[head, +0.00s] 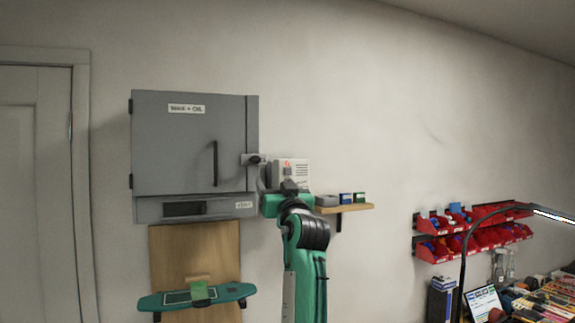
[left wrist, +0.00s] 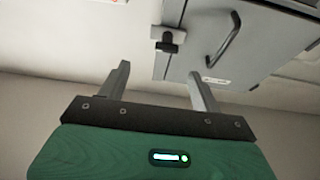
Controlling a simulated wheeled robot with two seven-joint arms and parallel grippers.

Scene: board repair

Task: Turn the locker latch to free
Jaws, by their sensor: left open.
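The grey wall locker (head: 190,145) is shut, with a black bar handle (head: 215,163) on its door. The locker latch (head: 253,159) is a dark knob on a light bracket at the door's right edge. In the left wrist view the latch (left wrist: 168,43) shows near the top, beyond my fingers. My left gripper (head: 284,187) is just below and right of the latch in the head view. In the left wrist view my left gripper (left wrist: 159,76) is open and empty, its fingers apart and not touching the latch. My right gripper is out of view.
A pale box (head: 292,170) is on the wall behind my left gripper. A small wooden shelf (head: 345,209) with small boxes is to the right. A green skateboard-like board (head: 235,293) is below the locker. Red bins (head: 435,248) hang far right.

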